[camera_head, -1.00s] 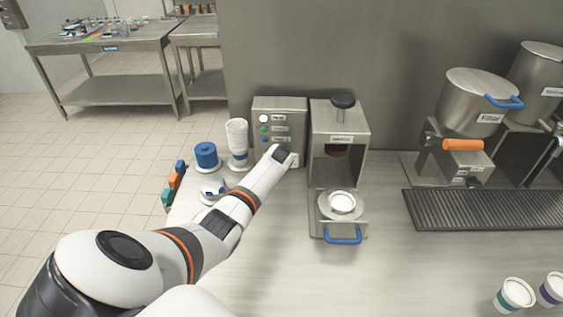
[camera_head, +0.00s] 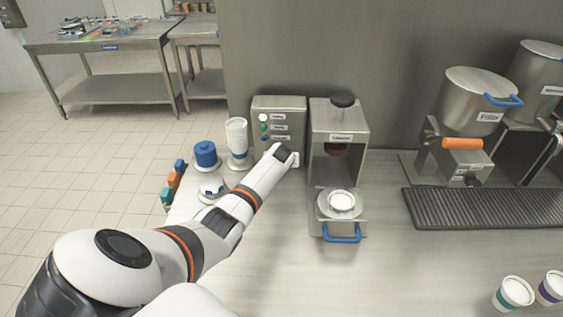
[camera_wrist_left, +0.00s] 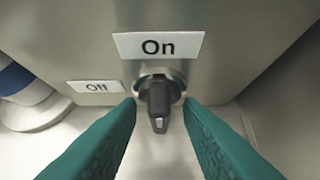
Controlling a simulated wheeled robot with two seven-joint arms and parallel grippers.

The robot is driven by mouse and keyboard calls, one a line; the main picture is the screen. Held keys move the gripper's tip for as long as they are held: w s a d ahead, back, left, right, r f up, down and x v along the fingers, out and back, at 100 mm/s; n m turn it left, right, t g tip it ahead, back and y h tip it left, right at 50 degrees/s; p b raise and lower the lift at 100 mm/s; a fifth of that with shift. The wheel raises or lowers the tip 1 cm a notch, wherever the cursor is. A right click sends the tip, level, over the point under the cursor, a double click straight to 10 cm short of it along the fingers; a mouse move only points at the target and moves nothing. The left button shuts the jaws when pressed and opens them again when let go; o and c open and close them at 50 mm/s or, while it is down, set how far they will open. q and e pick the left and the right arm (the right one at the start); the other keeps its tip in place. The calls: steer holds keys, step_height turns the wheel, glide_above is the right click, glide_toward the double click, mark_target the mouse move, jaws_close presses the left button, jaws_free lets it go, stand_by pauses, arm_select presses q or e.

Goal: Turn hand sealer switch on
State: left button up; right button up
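The switch is a dark knob (camera_wrist_left: 157,94) on a metal face in the left wrist view. An "On" label (camera_wrist_left: 158,46) is above it and an "Off" label (camera_wrist_left: 96,87) is to its left. The knob's pale mark faces the bottom of the picture. My left gripper (camera_wrist_left: 159,106) is open, its teal fingers on either side of the knob with visible gaps. In the head view my left wrist covers the lower front of the grey control box (camera_head: 279,103), hiding the knob. The hand sealer (camera_head: 340,118) stands to its right. My right gripper is not in view.
A white cup (camera_head: 342,201) sits in the sealer's holder, above a blue handle (camera_head: 342,239). A bottle (camera_head: 237,140) and a blue container (camera_head: 206,154) stand left of the box. The counter's front middle is clear.

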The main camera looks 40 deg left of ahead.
arm_select(q)
steer(key=shift+s+d+r, duration=0.15)
steer(key=shift+r, duration=0.1)
steer(key=v, duration=1.1)
steer(key=shift+p, duration=0.4)
steer(key=shift+s+d, duration=0.1)
steer(key=shift+s, duration=0.05)
